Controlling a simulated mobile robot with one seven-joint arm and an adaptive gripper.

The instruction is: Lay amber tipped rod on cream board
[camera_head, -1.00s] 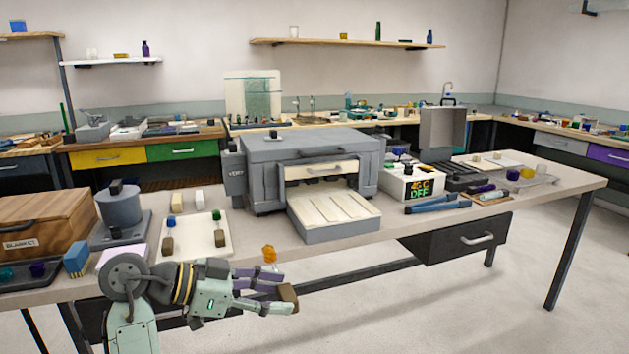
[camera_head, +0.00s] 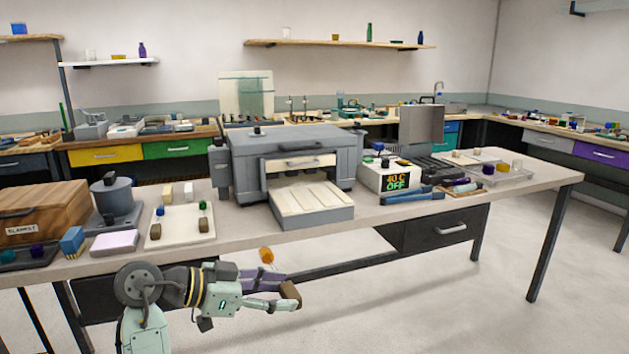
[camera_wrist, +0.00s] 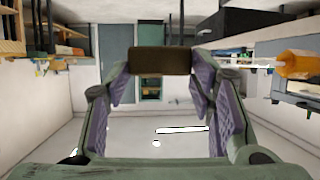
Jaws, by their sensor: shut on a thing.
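My gripper (camera_head: 290,292) is shut on the brown block end of the amber tipped rod (camera_head: 291,291). The rod's amber tip (camera_head: 266,255) sticks up behind the fingers; its clear shaft is hard to see. In the wrist view the brown block (camera_wrist: 162,60) is between the fingertips and the amber tip (camera_wrist: 298,65) is at the right. The gripper is in front of the bench edge, apart from it. The cream board (camera_head: 180,229) lies on the bench, up and left of the gripper.
A grey furnace (camera_head: 290,160) with a ribbed cream tray (camera_head: 310,203) stands right of the board. A pink-white block (camera_head: 114,243), a blue brush (camera_head: 73,240) and a grey cylinder device (camera_head: 110,192) stand left. The board's middle is bare.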

